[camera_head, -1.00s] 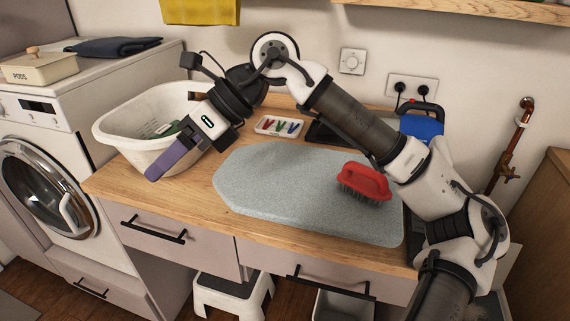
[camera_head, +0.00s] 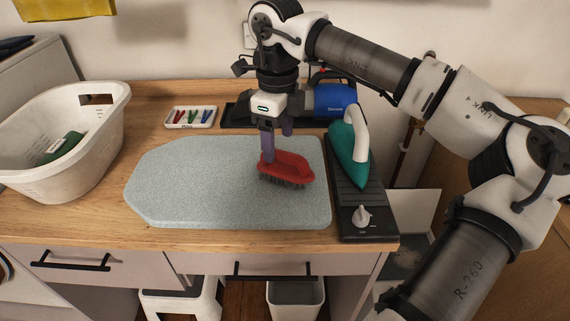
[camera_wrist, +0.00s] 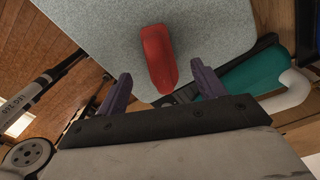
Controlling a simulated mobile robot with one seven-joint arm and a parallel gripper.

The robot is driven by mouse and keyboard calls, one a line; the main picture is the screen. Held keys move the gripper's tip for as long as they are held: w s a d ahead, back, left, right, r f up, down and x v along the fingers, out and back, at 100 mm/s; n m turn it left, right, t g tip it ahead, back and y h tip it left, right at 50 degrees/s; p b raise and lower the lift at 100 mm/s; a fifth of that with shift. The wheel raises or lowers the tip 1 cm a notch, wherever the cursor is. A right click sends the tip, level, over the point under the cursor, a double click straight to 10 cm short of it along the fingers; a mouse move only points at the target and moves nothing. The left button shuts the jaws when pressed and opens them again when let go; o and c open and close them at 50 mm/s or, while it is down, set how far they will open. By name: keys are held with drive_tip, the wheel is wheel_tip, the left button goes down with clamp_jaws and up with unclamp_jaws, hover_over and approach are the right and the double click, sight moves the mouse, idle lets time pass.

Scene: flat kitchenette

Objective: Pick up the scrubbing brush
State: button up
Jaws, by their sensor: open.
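The scrubbing brush (camera_head: 287,168) has a red handle and dark bristles. It rests bristles down on the right part of the grey ironing pad (camera_head: 180,185). My gripper (camera_head: 277,145) points down at the brush from above and behind, with its purple fingers apart. In the head view one finger overlaps the brush's left end; I cannot tell whether it touches. In the wrist view the red brush (camera_wrist: 159,58) lies ahead of the gap between the open fingers (camera_wrist: 163,88), with nothing held between them.
A green iron (camera_head: 347,155) on a dark stand (camera_head: 368,222) is close right of the brush. A blue item (camera_head: 333,100) is behind. A tray of coloured pegs (camera_head: 191,117) and a white basket (camera_head: 98,125) are to the left. The pad's left part is clear.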

sight(278, 151)
drive_tip(key=shift+s+f+p, duration=0.1)
drive_tip(key=shift+f+p, duration=0.9)
drive_tip(key=shift+f, duration=2.15)
drive_tip(key=shift+c, duration=0.4)
drive_tip(key=c, duration=1.1)
drive_tip(key=shift+c, duration=0.2)
drive_tip(key=shift+r, duration=0.15)
